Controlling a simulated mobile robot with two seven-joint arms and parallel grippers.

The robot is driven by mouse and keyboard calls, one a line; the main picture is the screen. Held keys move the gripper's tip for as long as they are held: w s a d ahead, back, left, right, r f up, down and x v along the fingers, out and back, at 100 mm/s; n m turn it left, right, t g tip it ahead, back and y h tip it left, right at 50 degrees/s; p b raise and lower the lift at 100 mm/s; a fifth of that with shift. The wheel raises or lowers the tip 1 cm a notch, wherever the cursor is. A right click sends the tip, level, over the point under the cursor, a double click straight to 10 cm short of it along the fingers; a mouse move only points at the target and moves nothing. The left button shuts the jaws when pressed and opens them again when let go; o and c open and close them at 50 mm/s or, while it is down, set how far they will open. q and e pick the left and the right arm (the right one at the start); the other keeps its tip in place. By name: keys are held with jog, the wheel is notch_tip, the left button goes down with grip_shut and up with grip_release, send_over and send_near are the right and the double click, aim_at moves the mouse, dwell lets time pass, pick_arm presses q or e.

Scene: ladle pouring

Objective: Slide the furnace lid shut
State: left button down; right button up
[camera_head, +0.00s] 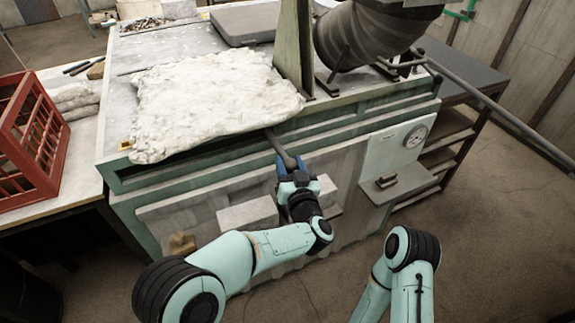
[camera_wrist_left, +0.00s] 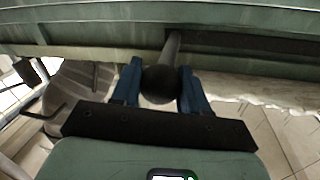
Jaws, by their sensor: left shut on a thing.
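The furnace (camera_head: 130,180) is a green-framed block with a grey top. A rough white slab (camera_head: 215,95), which looks like the lid, lies over its top at the left front. My left gripper (camera_head: 290,168) is shut on this knob. In the left wrist view the dark knob (camera_wrist_left: 160,84) sits between the blue fingers. I see no furnace opening. My right arm shows at the lower right, but its gripper is out of view.
A green upright plate (camera_head: 294,45) and a thick grey duct (camera_head: 365,35) stand right of the slab. A flat grey slab (camera_head: 245,22) lies behind it. A red crate (camera_head: 28,140) stands at left. A dial (camera_head: 415,137) and small shelf (camera_head: 398,183) are on the front right.

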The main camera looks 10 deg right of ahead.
pick_arm(q)
jog(key=c, duration=0.8)
grip_release()
jog(key=shift+d, duration=0.3)
jog(key=shift+o, duration=1)
pick_arm(e)
jog(key=shift+w+d, duration=0.1)
pick_arm(q)
jog(key=shift+s, duration=0.3)
jog(key=s+b, duration=0.2)
jog(key=s, duration=1)
jog(key=shift+s+d, duration=0.25)
jog(key=shift+s, duration=0.1)
pick_arm(e)
jog(key=f, duration=0.1)
jog(key=s+f, duration=0.1)
jog(key=shift+s+f, duration=0.1)
jog(key=shift+f, duration=0.25)
